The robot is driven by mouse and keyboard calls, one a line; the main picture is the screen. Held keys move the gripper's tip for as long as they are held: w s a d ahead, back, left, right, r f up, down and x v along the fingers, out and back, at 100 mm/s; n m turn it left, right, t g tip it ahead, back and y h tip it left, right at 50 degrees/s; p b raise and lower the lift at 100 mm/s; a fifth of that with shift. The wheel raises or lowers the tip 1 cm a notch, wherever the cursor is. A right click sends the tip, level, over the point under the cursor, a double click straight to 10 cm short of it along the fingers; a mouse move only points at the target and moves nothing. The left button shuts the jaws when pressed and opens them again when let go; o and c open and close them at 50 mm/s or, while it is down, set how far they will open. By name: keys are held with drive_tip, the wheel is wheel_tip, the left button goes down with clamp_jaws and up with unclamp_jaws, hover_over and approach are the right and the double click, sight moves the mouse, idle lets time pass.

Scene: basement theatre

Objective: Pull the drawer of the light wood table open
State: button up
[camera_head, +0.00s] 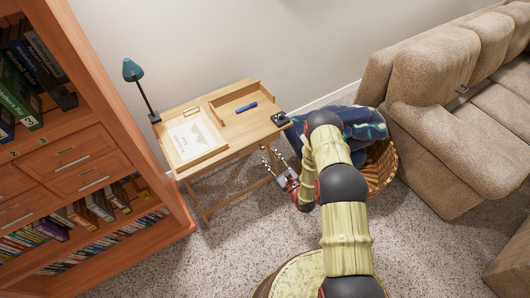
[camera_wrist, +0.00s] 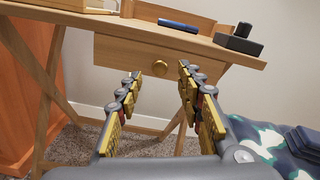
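The light wood table (camera_head: 231,149) stands against the wall, between the bookcase and the sofa. In the wrist view its front drawer (camera_wrist: 140,57) looks shut, with a round brass knob (camera_wrist: 153,67) low on its face. My gripper (camera_wrist: 160,72) is open, its two fingers apart, with the knob showing in the gap between their tips. I cannot tell that either finger touches the knob. In the head view my gripper (camera_head: 273,165) is at the table's front edge, and the drawer front is hidden from above.
On the tabletop are a teal lamp (camera_head: 133,72), a framed paper (camera_head: 195,140), a wooden tray (camera_head: 222,118) with a blue object (camera_head: 246,107), and a small dark box (camera_head: 280,118). A wicker basket (camera_head: 381,168) with blue cloth stands right, before the sofa (camera_head: 440,110). A bookcase (camera_head: 80,150) stands left.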

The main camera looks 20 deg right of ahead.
sight(264, 149)
drive_tip(key=shift+b+x, duration=0.5)
drive_tip(key=shift+x, duration=1.8)
drive_tip(key=c, duration=0.3)
clamp_jaws()
